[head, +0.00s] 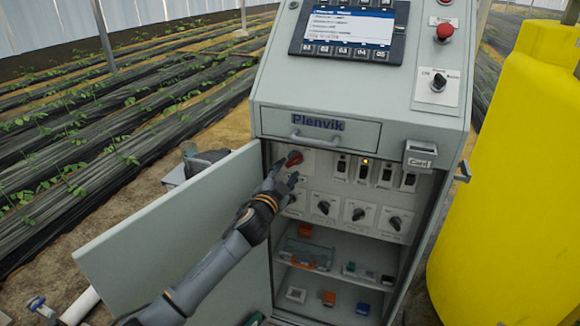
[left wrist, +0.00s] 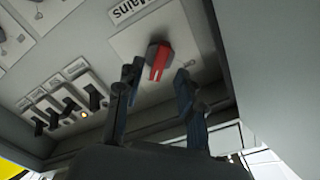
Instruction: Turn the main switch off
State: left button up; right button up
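The main switch (head: 294,160) is a red rotary handle on a light plate at the top left inside the open cabinet. It also shows in the left wrist view (left wrist: 160,60), beside a label that reads "Mains". My left gripper (head: 284,167) is at the switch, its fingers spread. In the left wrist view the two fingers (left wrist: 157,84) stand apart on either side of the red handle, with gaps, and I see no contact. A dark gripper-like part of mine shows behind the cabinet door in the head view, too hidden to tell its state.
The cabinet door (head: 175,235) stands open to the left. Several breaker switches (head: 364,171) and dark knobs (head: 359,214) sit right of and below the main switch. An orange lamp glows there. Shelves below hold small parts. A yellow tank (head: 510,190) stands at the right.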

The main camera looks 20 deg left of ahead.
aim_at(292, 164)
pick_arm(q)
jog(key=shift+w+d, duration=0.1)
jog(key=shift+w, duration=1.55)
jog(key=shift+c, duration=0.2)
grip_shut()
